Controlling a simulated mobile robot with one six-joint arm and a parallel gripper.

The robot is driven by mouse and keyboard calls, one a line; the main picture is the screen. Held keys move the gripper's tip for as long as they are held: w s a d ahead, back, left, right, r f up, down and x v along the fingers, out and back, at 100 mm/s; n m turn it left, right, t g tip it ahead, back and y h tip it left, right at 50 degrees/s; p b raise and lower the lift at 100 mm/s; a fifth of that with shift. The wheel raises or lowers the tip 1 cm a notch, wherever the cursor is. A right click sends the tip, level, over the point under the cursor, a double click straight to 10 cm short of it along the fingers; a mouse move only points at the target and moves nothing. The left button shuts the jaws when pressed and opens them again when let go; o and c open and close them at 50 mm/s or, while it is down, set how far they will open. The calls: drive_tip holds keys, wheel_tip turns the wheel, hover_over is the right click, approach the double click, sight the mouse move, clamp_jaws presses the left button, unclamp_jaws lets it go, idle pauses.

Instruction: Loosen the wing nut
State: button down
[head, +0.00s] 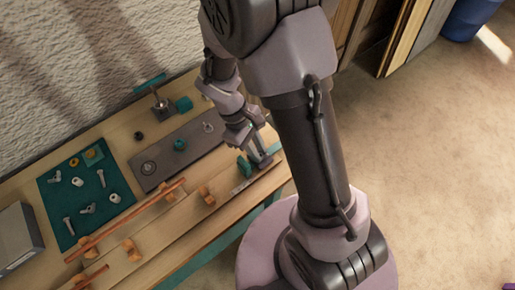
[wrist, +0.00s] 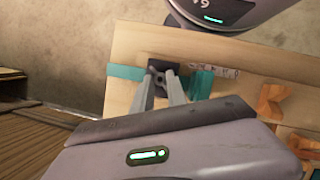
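The wing nut (wrist: 158,77) looks like a small dark piece on a dark square plate at the bench edge, beside teal parts, in the wrist view. My gripper (wrist: 160,85) reaches down to it, with one grey finger on each side. The fingers stand apart, and I see no clear contact with the nut. In the head view my gripper (head: 260,152) is at the bench's right end, over the same fixture, and hides the nut there. A teal bar (wrist: 125,72) lies left of the plate and a teal block (wrist: 201,83) right of it.
A teal mat (head: 84,205) with several small fittings lies on the bench's left. A second teal fixture (head: 150,84) stands at the back. A grey box (head: 18,235) is far left.

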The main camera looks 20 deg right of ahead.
drive_tip(key=m, duration=0.1)
drive_tip(key=m+y+p, duration=0.1)
drive_tip(key=m, duration=0.1)
drive_tip(key=shift+d+r+g+p, duration=0.2)
drive_tip(key=shift+g+p, duration=0.1)
drive_tip(key=shift+g, duration=0.1)
drive_tip(key=shift+w+f+m, duration=0.15)
drive_tip(key=shift+f+m, duration=0.05)
drive_tip(key=shift+m, duration=0.7)
drive_tip(key=shift+y, duration=0.3)
drive_tip(key=c, duration=1.3)
unclamp_jaws()
drive_tip(key=shift+c, duration=0.2)
drive_tip(key=p+v, duration=0.6)
drive_tip(key=v, duration=1.1)
drive_tip(key=shift+a+r, duration=0.15)
drive_tip(key=shift+a, duration=0.05)
